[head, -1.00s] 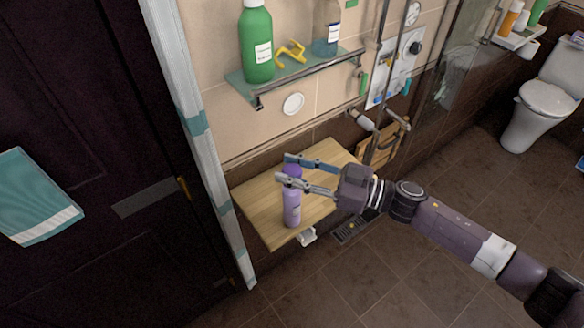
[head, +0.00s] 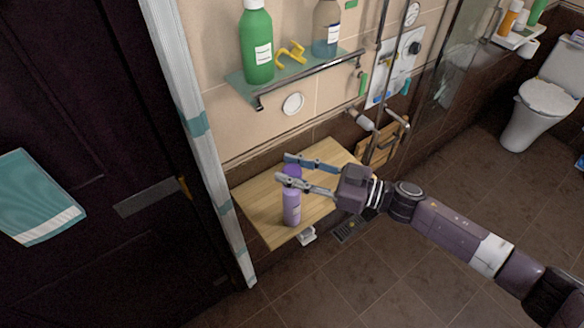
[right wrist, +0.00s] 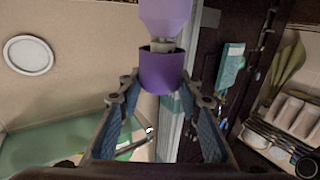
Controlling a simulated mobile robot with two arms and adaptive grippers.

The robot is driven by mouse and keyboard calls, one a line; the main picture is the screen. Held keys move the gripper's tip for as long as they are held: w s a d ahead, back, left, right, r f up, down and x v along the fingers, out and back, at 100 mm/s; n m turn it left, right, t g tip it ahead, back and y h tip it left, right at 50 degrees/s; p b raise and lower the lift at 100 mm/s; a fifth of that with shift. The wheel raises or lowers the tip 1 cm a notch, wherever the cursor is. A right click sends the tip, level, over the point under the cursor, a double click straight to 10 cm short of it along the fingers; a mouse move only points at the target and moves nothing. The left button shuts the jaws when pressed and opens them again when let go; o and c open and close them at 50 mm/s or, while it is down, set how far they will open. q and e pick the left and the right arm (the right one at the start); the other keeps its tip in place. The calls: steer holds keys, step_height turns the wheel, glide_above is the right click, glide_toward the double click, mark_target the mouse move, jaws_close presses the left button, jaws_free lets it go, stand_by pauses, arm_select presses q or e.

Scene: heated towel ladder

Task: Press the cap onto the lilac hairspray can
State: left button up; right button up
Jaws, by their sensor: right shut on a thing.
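The lilac hairspray can (head: 291,210) stands upright on the wooden board near its front edge. The purple cap (head: 292,171) is over the can, between the fingers of my right gripper (head: 281,168). In the right wrist view, the can (right wrist: 170,12) comes in from the top and the cap (right wrist: 162,72) sits between the fingers. The can's pale nozzle shows at the cap's open rim, so a gap remains visible between the cap and the can's shoulder. My right gripper is shut on the cap. My left gripper is not in view.
The wooden board (head: 262,203) has free room around the can. A glass shelf (head: 300,73) above holds a green bottle (head: 257,48), a yellow item (head: 291,53) and a clear bottle (head: 326,30). A dark door (head: 85,110) is at left, a toilet (head: 540,105) at far right.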

steer(key=shift+f+b, duration=0.65)
steer(key=shift+f, duration=0.35)
stand_by(0.8)
steer(key=o, duration=0.8)
steer(key=shift+d, duration=0.1)
steer(key=v, duration=1.2)
